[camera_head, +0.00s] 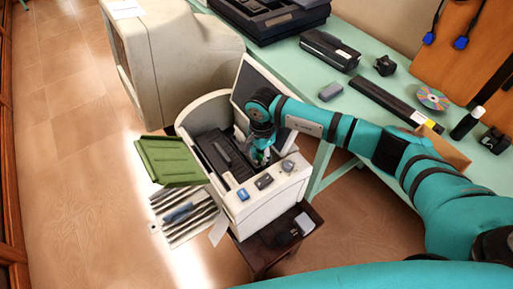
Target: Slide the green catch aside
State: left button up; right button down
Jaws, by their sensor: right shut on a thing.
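A cream open-topped machine (277,196) stands on a small dark stool, with black parts inside it. My right gripper (261,157) reaches down into its right side from above. Its fingers are shut on a small green piece, which appears to be the green catch (264,152); the fingers and wrist hide most of it. A larger green panel (168,162) sticks out from the machine's left side. My left gripper is out of view.
A dark lid (258,84) stands raised behind the opening. Blue and dark buttons line the front rim. A big cream monitor (185,68) is close behind on the left. A pale green table (375,72) holding devices is behind on the right. Floor is clear at left.

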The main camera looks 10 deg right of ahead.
jog(key=shift+s+d, duration=0.25)
jog(key=shift+s, duration=0.2)
jog(key=shift+f, duration=0.1)
jog(key=c, duration=1.2)
grip_release()
jog(key=shift+s, duration=0.15)
jog(key=shift+o, duration=0.2)
jog(key=shift+r, duration=4.1)
